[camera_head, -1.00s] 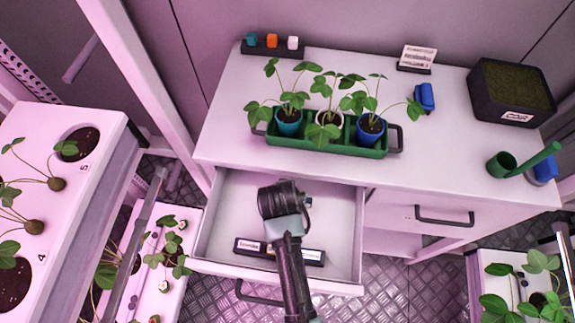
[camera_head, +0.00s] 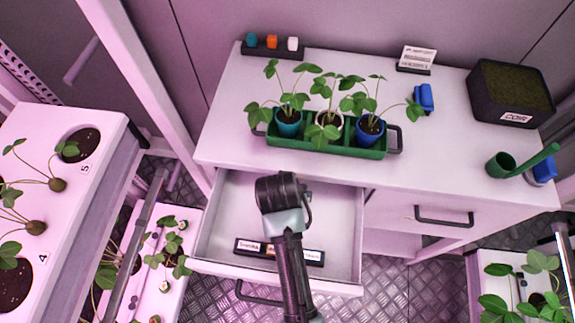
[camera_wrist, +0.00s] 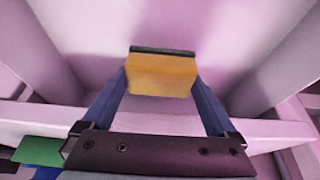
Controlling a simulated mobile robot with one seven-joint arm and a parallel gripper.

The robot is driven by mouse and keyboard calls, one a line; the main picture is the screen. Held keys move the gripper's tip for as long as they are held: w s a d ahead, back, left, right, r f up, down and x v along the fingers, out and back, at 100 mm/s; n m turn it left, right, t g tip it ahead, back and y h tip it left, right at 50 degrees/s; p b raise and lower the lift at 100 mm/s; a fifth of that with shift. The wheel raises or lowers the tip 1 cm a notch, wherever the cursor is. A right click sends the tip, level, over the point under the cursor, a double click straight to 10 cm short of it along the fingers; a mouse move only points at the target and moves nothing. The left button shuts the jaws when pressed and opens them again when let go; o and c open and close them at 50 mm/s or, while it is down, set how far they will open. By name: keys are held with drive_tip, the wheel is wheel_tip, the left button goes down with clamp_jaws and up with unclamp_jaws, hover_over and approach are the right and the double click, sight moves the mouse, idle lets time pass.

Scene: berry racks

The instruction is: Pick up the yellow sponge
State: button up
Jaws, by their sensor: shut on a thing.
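The yellow sponge (camera_wrist: 162,77) shows in the wrist view between the two fingers of my gripper (camera_wrist: 160,88). A dark layer runs along its far edge. My gripper is shut on it, with one finger at each side. In the head view my wrist is over the open drawer (camera_head: 335,195) and hides the fingers and the sponge. I cannot tell how far the sponge is from the drawer floor.
A dark labelled holder (camera_head: 279,251) lies in the drawer near its front. Above it, the countertop holds a green tray (camera_head: 330,153) with potted plants, a blue object (camera_head: 424,97), a green watering can (camera_head: 502,166) and a black planter (camera_head: 512,92). Plant racks stand left and right.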

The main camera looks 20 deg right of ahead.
wheel_tip(320, 180, up, 14)
drive_tip(key=shift+p, duration=0.3)
